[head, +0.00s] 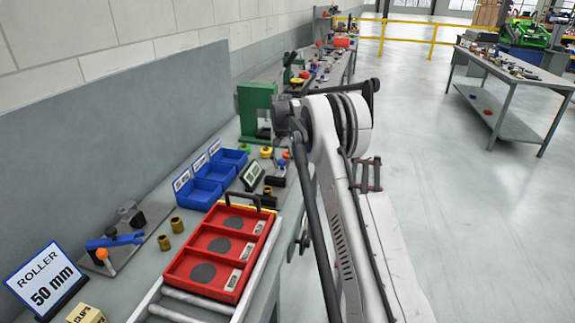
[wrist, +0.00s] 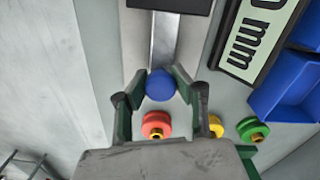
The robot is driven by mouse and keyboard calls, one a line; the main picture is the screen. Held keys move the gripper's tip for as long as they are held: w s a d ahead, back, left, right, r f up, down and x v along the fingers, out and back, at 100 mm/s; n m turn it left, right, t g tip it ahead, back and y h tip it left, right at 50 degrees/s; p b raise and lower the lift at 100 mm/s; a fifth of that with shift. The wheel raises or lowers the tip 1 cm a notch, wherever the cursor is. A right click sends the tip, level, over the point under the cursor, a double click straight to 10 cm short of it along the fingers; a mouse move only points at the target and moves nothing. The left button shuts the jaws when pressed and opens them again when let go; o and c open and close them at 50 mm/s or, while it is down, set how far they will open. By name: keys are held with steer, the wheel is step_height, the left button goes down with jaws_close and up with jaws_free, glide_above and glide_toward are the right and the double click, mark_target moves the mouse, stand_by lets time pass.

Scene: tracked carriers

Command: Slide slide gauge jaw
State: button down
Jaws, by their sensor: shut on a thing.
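The slide gauge shows in the wrist view as a pale metal rail (wrist: 165,40) with a black block (wrist: 170,4) at the top edge. A round blue knob (wrist: 161,85) is at the rail's near end. My gripper (wrist: 159,88) has its two dark green fingers on either side of this knob and is shut on it. The part of the jaw under the knob is hidden.
Red (wrist: 156,124), yellow (wrist: 215,126) and green (wrist: 252,130) round parts stand close to my fingers. A "mm" sign (wrist: 257,35) and blue bins (wrist: 290,95) are at right. In the head view a red tray (head: 186,283) lies on rollers, and a green press (head: 257,105) stands behind.

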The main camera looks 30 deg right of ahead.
steer(key=shift+w+d+r, duration=0.1)
steer(key=c, duration=1.4)
jaws_free()
steer(key=shift+w+d, duration=0.1)
steer(key=shift+o, duration=0.3)
step_height(320, 180, up, 12)
